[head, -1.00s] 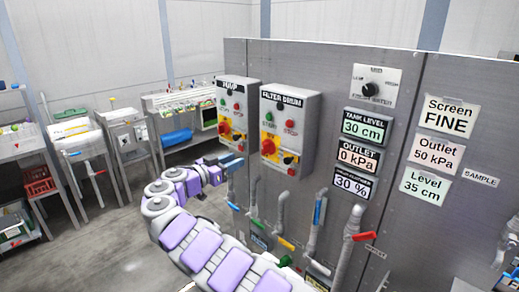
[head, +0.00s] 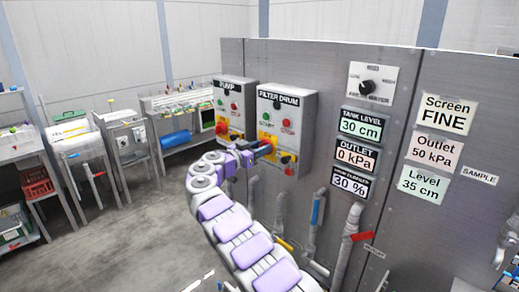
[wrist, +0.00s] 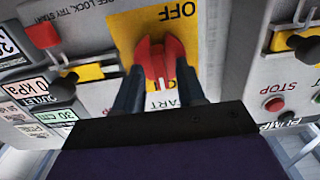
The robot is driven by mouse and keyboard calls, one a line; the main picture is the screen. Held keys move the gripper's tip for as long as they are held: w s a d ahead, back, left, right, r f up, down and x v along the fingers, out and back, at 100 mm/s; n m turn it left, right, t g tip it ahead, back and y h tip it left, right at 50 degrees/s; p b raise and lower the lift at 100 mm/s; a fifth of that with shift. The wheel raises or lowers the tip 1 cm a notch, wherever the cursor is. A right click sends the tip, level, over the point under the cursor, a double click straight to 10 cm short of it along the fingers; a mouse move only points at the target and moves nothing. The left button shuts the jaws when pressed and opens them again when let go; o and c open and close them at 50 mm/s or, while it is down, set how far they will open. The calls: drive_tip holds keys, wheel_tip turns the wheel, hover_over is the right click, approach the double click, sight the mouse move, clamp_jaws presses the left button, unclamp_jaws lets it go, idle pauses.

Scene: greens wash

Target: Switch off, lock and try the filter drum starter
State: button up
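The filter drum starter is a grey box (head: 304,107) labelled FILTER DRUM, with a green START button (head: 265,117) and a red STOP button (head: 287,123). In the wrist view, upside down, its red rotary handle (wrist: 158,60) sits on a yellow plate (wrist: 125,25) marked OFF. My gripper (wrist: 160,78) is right at the handle, its two dark fingers spread apart on either side of it; firm contact cannot be made out. In the head view my gripper (head: 264,150) covers the handle. A red item (wrist: 42,35) and a dark knob (wrist: 62,88) on yellow are beside the plate.
The similar PUMP starter (head: 225,92) stands close by on the left. Displays for tank level (head: 361,125) and outlet (head: 356,155) are on the panel to the right. Pipes with valve levers, one red (head: 362,236), run below. Floor at left is open.

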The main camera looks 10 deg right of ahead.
drive_tip(key=shift+a, duration=0.45)
drive_tip(key=shift+c, duration=0.7)
drive_tip(key=shift+d, duration=0.3)
clamp_jaws()
drive_tip(key=shift+a, duration=0.1)
drive_tip(key=shift+w+a+f+n+p, duration=0.15)
drive_tip(key=shift+n+p, duration=1.55)
drive_tip(key=shift+n, duration=1.25)
drive_tip(key=shift+w+a+f+n+p, duration=0.1)
drive_tip(key=shift+f+n+p, duration=0.1)
drive_tip(key=shift+n+p, duration=2.15)
drive_tip(key=shift+w+a+f+n+p, duration=0.15)
drive_tip(key=shift+n+p, duration=0.85)
drive_tip(key=shift+n, duration=2.6)
drive_tip(key=shift+f+n, duration=0.1)
drive_tip(key=shift+n, duration=0.2)
